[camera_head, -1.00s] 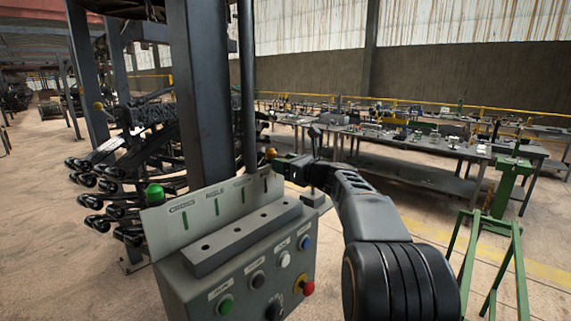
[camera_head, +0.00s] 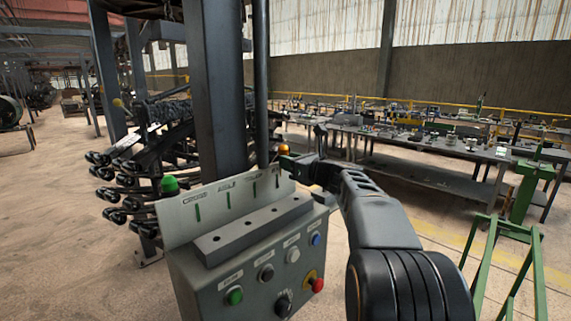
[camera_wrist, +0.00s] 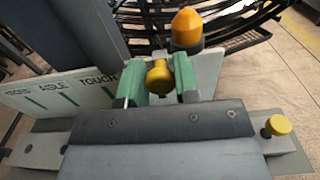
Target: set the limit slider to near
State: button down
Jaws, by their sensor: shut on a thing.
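The grey control box (camera_head: 195,285) stands before me, with an upright plate of green slots (camera_head: 228,197) at its back. My gripper (camera_head: 285,164) is at the plate's right end in the head view. In the wrist view my gripper (camera_wrist: 160,80) has green fingers on both sides of a yellow knob (camera_wrist: 159,77) and is shut on it. I take this knob to be the limit slider's, but its label is not readable. The knob is hidden in the head view. A second yellow knob (camera_wrist: 277,125) sits apart at the right in the wrist view.
Coloured buttons and a red stop knob (camera_head: 317,284) are on the box's front. A green lamp (camera_head: 169,184) and an orange lamp (camera_head: 284,148) rise by the plate. A dark column (camera_head: 215,90) stands behind. A green frame (camera_head: 505,270) is at the right.

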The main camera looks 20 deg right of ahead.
jog(key=shift+a+f, duration=0.1)
jog(key=shift+a, duration=0.1)
jog(key=shift+d, duration=0.1)
jog(key=c, duration=0.9)
grip_release()
jog(key=shift+o, duration=0.2)
jog(key=shift+s, duration=0.15)
jog(key=shift+s+d, duration=0.1)
jog(key=shift+s, duration=0.15)
jog(key=b+v, duration=0.3)
jog(key=v, duration=1)
